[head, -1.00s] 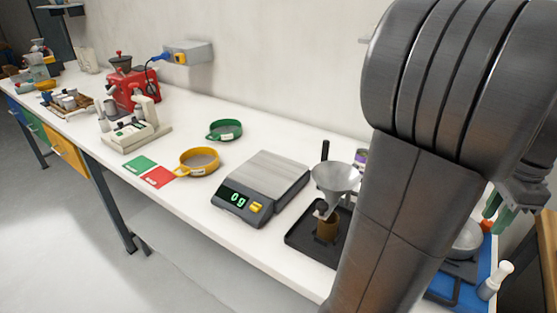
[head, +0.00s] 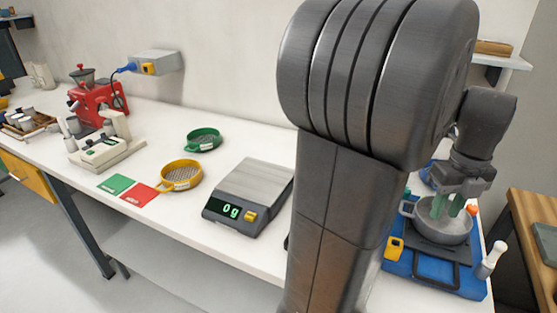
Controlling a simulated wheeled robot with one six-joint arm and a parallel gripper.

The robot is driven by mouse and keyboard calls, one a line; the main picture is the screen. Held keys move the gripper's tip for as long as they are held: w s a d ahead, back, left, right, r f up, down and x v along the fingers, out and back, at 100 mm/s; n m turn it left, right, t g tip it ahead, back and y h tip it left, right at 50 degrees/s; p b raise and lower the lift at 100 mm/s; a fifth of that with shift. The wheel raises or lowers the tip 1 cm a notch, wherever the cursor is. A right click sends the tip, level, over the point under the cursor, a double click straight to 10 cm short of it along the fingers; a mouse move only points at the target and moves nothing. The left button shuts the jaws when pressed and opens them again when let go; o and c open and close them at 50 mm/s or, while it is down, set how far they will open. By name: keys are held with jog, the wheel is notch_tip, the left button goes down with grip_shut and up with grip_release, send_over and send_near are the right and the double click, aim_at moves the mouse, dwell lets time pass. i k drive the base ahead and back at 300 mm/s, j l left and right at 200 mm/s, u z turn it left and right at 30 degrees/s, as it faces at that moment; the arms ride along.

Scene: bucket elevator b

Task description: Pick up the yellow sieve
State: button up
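The yellow sieve (head: 181,175) is a round, shallow pan with a pale mesh and a short handle. It lies on the white bench left of the scale, with its handle at the edge of the red card. My gripper (head: 449,208) is far to the right, above a grey pot (head: 443,228). Its two green fingers are apart, with nothing visible between them. The sieve is in full view and my gripper is well away from it.
A green sieve (head: 204,139) lies behind the yellow one. A digital scale (head: 250,197) reading 0 g stands to its right. Red (head: 139,194) and green (head: 116,184) cards lie to its left. A red grinder (head: 98,100) stands further back.

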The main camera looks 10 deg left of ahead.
aim_at(181, 175)
jog(key=i+j+u, duration=0.1)
jog(key=j, duration=0.35)
jog(key=i+j, duration=0.1)
jog(key=j, duration=0.3)
jog(key=i+j+u, duration=0.15)
jog(key=j, duration=0.3)
jog(key=i+j, duration=0.1)
jog(key=j, duration=0.3)
jog(key=i+j+u, duration=0.1)
jog(key=i+j, duration=0.2)
jog(key=j, duration=0.15)
jog(key=i+j+u, duration=0.1)
jog(key=i+j, duration=0.15)
jog(key=j, duration=0.2)
